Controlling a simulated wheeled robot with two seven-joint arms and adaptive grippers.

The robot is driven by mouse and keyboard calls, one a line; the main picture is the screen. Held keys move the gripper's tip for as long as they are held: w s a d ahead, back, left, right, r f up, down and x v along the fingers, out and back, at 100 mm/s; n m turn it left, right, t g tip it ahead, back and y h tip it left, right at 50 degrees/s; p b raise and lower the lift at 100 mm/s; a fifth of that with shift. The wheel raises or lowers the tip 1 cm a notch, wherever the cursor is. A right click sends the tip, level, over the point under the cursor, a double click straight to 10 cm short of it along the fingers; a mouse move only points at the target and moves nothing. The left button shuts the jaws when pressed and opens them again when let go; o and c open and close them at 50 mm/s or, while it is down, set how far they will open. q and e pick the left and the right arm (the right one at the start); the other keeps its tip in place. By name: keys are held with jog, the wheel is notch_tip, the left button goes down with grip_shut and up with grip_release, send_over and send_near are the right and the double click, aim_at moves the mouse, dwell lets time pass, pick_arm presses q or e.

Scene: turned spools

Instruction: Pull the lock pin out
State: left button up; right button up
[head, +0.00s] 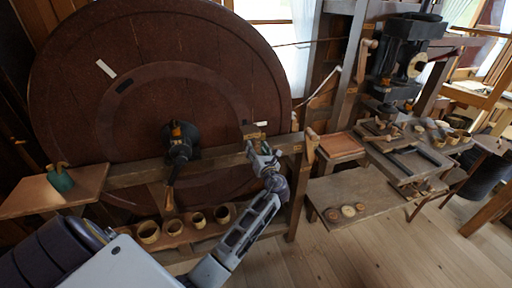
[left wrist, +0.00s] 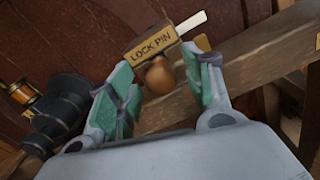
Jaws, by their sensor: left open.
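The lock pin shows in the left wrist view as a rounded brown wooden knob (left wrist: 160,78). It sits just below a brass plate (left wrist: 150,45) lettered LOCK PIN, at the wooden rail (left wrist: 265,62). My left gripper (left wrist: 160,89) is open, with one green-padded finger on each side of the knob. The fingers look apart from it; how deep the knob lies between them I cannot tell. In the head view my left gripper (head: 262,153) is at the rail in front of the wheel (head: 75,105) and hides the knob. My right gripper is out of view.
A dark crank (head: 180,145) with a hanging wooden handle stands left of the gripper. A white mark (head: 262,124) on the wheel lies near the plate. Several small wooden cups (head: 148,232) stand on a low shelf. A cluttered workbench (head: 335,192) is at the right.

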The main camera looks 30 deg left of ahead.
pick_arm(q)
jog(key=shift+w+a, duration=0.45)
jog(key=shift+a, duration=0.15)
grip_shut()
